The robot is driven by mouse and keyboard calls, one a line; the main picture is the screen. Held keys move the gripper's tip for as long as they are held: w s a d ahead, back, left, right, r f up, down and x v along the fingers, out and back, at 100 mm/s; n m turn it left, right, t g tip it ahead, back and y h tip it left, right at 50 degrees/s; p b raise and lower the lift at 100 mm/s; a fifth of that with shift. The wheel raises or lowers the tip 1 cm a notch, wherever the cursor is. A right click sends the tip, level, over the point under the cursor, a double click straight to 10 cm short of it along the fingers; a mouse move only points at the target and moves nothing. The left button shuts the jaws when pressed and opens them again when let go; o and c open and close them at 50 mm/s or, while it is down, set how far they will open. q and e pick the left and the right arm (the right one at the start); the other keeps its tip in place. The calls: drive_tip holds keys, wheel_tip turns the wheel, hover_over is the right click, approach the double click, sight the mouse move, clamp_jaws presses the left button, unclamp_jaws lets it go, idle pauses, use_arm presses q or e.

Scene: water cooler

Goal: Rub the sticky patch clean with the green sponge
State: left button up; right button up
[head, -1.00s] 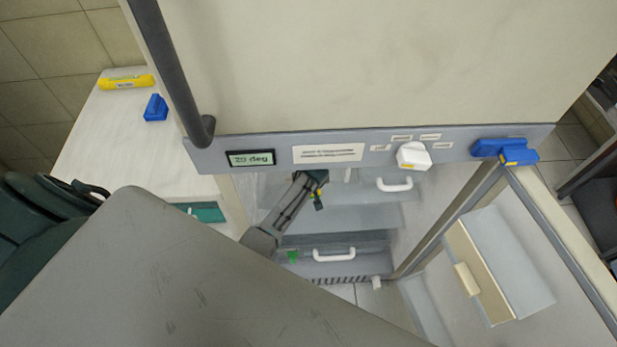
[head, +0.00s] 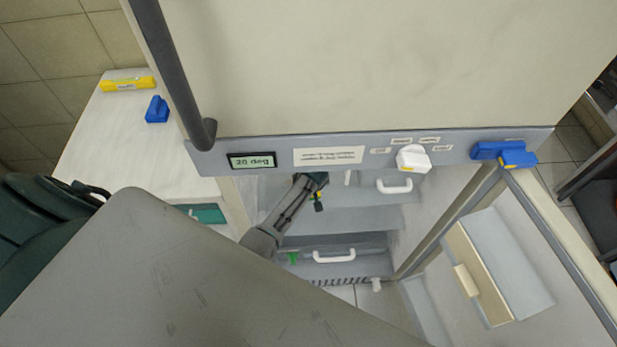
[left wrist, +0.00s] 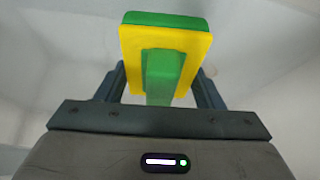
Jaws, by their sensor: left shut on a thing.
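My left gripper (left wrist: 160,88) is shut on the green sponge (left wrist: 163,70) in the left wrist view. The sponge has a green block grip between the fingers, a yellow layer and a green far face. In the head view my left arm reaches into the open cooler, and the gripper (head: 318,184) is partly hidden under the front panel. Whether the sponge touches a surface cannot be told. The sticky patch does not show in either view. My right gripper is not in view.
The control panel (head: 230,160) overhangs the opening. Inside are an upper drawer with a white handle (head: 394,187) and a lower one (head: 334,256), with a small green thing (head: 293,257) beside it. The open door (head: 570,240) stands right. A side counter (head: 120,135) is left.

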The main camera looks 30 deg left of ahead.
use_arm(q)
drive_tip(key=shift+w+a+f+b, duration=0.2)
drive_tip(key=shift+w+a+b, duration=0.2)
drive_tip(key=shift+w, duration=0.15)
drive_tip(key=shift+w+a, duration=0.25)
drive_tip(key=shift+w, duration=0.25)
drive_tip(key=shift+s+d+r+p, duration=0.15)
drive_tip(key=shift+s+d+p, duration=0.25)
drive_tip(key=shift+s, duration=0.25)
drive_tip(key=shift+s+d, duration=0.2)
drive_tip(key=shift+s, duration=0.2)
drive_tip(key=shift+w+a, duration=0.25)
drive_tip(key=shift+w, duration=0.3)
wheel_tip(320, 180, up, 7)
drive_tip(key=p, duration=0.6)
drive_tip(key=shift+w, duration=0.15)
